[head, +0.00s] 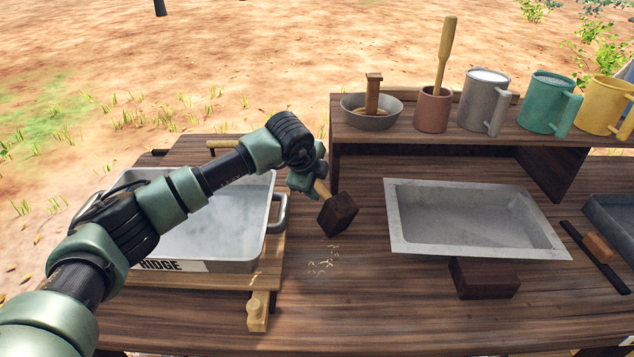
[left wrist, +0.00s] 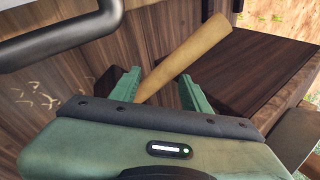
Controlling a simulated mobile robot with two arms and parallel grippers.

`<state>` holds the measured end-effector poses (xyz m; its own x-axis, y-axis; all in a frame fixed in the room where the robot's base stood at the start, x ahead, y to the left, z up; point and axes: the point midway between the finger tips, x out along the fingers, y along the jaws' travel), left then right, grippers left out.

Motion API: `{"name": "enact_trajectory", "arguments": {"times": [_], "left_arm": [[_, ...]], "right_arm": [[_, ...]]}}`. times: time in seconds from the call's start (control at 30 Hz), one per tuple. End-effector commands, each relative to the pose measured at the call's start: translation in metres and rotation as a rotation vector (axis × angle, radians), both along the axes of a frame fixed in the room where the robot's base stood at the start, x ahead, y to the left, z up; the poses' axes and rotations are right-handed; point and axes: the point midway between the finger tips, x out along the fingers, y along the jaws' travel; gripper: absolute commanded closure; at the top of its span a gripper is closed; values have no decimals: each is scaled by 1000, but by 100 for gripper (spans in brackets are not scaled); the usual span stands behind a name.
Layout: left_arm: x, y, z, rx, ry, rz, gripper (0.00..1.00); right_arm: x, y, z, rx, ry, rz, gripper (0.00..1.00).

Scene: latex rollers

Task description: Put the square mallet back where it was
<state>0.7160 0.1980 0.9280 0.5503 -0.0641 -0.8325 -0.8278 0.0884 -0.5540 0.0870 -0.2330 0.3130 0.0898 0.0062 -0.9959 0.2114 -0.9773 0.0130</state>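The square mallet has a dark wooden block head (head: 338,214) and a pale handle (head: 321,188). It is on or just above the table, between the left pan and the right tray, with its handle slanting up to the left. My left gripper (head: 308,181) is at the handle. In the left wrist view, the handle (left wrist: 190,52) runs at a slant past the spread fingers of my left gripper (left wrist: 162,88), with a gap beside it. The dark block (left wrist: 108,82) is mostly hidden behind the left finger. My right gripper is not in view.
A large metal pan (head: 228,222) stands on a wooden frame at left. A shallow grey tray (head: 405,243) rests at right, with a dark block (head: 485,278) by its front edge. The shelf (head: 345,117) holds a bowl (head: 368,121) and several mugs.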

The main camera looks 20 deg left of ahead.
Motion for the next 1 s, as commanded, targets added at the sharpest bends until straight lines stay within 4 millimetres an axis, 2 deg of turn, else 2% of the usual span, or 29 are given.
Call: {"name": "enact_trajectory", "arguments": {"times": [0.03, 0.1, 0.4, 0.6, 1.0], "left_arm": [[-6, 1, 16, -1, -5, -1, 55], [-16, 2, 30, 0, -6, -2, 55], [-51, 6, 79, 1, -5, 0, 55], [-61, 8, 93, 0, -3, 0, 55], [-62, 8, 94, 1, -2, 1, 55]], "right_arm": [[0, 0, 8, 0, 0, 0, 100], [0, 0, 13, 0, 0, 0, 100], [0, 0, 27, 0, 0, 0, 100], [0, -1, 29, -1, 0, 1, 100], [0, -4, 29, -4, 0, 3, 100]]}}
